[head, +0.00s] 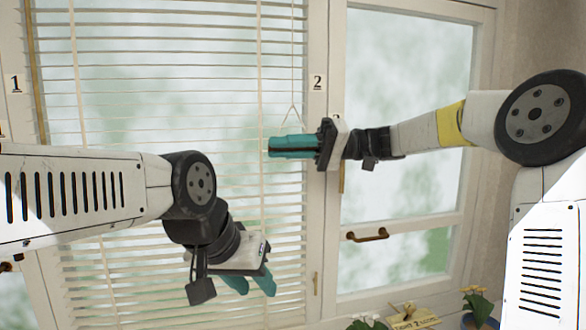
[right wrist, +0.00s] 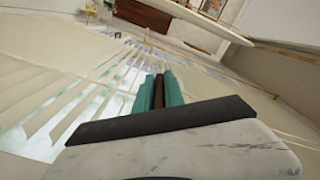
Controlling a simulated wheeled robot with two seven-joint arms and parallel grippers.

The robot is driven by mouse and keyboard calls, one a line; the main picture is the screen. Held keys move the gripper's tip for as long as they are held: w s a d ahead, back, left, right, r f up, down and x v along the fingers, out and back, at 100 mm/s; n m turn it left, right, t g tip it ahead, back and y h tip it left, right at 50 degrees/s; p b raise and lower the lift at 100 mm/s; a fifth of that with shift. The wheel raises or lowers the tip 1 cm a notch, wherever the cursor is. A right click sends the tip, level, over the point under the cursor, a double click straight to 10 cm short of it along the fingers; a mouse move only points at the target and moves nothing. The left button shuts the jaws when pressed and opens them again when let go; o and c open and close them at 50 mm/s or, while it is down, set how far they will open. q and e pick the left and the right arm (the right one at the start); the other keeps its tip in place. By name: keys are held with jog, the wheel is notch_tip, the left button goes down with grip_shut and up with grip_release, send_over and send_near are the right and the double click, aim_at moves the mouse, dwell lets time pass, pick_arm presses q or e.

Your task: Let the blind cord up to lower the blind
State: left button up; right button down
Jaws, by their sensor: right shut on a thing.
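The white slatted blind (head: 165,85) hangs over the left window, its slats reaching down to the lower part of the head view. The thin blind cord (head: 293,60) comes down at the blind's right side and splits into a small triangle just above my right gripper (head: 272,147). The right gripper's teal fingers are shut on a brown piece (right wrist: 158,92), seen between them in the right wrist view; it appears to be the cord's end, mostly hidden by the fingers. My left gripper (head: 252,286) points down in front of the lower slats, its fingers apart and empty.
A label 2 (head: 317,83) is on the post right of the blind, and a label 1 (head: 16,84) is at the left. A brown handle (head: 367,235) sticks out on the right window. Flowers (head: 478,304) and a small sign (head: 412,319) stand at the bottom right.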

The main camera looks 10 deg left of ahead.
jog(key=shift+r, duration=0.3)
jog(key=c, duration=1.4)
grip_release()
jog(key=shift+c, duration=0.2)
jog(key=shift+r, duration=0.45)
jog(key=r, duration=0.1)
jog(key=s+r, duration=0.1)
jog(key=shift+d+r, duration=0.15)
jog(key=shift+r, duration=0.2)
jog(key=o, duration=0.7)
jog(key=shift+s+d, duration=0.1)
jog(key=shift+s, duration=1.15)
jog(key=s+d, duration=0.1)
jog(key=s, duration=0.3)
jog(key=s+d+r, duration=0.1)
jog(key=s, duration=0.3)
jog(key=s+d, duration=0.1)
jog(key=s, duration=0.3)
jog(key=shift+d+r, duration=0.15)
jog(key=shift+d, duration=0.05)
jog(key=c, duration=0.7)
